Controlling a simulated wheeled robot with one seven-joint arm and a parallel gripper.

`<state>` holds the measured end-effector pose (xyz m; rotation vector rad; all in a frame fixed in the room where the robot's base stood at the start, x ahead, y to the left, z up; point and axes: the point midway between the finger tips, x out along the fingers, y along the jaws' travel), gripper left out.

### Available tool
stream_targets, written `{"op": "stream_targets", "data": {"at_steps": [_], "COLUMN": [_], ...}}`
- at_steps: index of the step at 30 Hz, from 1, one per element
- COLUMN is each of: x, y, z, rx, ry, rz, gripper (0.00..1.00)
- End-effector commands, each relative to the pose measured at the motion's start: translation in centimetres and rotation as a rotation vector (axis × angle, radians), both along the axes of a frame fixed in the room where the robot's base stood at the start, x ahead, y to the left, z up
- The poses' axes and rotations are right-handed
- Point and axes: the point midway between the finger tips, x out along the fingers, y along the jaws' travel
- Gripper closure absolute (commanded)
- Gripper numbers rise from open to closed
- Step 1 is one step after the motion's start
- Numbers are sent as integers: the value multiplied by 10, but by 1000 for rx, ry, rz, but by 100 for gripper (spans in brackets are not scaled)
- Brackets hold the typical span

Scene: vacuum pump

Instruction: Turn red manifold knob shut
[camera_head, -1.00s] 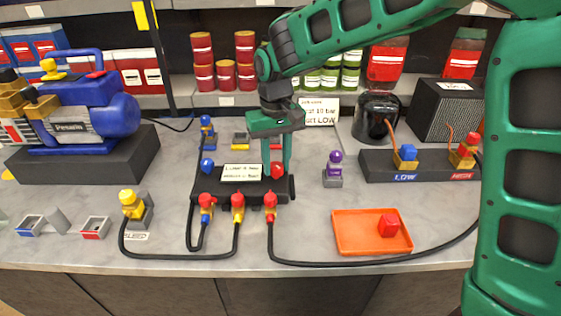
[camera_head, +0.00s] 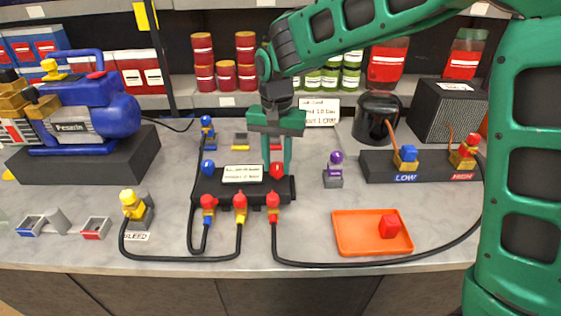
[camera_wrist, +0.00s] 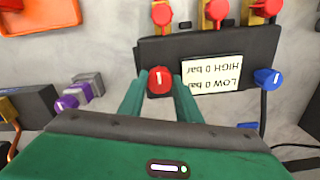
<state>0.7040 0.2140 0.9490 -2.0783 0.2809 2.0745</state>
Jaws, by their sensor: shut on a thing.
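The red manifold knob (camera_head: 277,170) is on the right end of the dark manifold block (camera_head: 230,188). In the wrist view the red knob (camera_wrist: 160,81) sits between my fingertips, with a white mark on its top. My gripper (camera_head: 278,160) reaches down from above and is shut on the knob; it also shows in the wrist view (camera_wrist: 159,88). The blue knob (camera_head: 208,168) is at the block's left end. A gauge label between them reads LOW 0 bar and HIGH 0 bar in the wrist view (camera_wrist: 211,75).
Several hose fittings with red tops (camera_head: 240,203) line the block's front, with black hoses on the counter. A purple-knobbed fitting (camera_head: 335,165) stands to the right. An orange tray (camera_head: 350,238) with a red cube (camera_head: 389,226) is at the front right. The blue pump (camera_head: 85,110) is at left.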

Motion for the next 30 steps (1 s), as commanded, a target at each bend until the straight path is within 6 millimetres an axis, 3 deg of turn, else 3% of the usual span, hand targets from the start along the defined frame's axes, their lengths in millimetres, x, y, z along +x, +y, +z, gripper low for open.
{"op": "stream_targets", "data": {"at_steps": [11, 12, 14, 24, 30], "x": [2, 2, 2, 0, 1], "y": [-5, -5, -4, -1, -1], "z": [-1, -1, -1, 1, 24], "rx": [-5, -5, -5, -2, -1], "ry": [0, 0, 1, 2, -1], "rz": [-15, -15, -14, -6, -7], "gripper": [92, 65, 51, 51, 51]}}
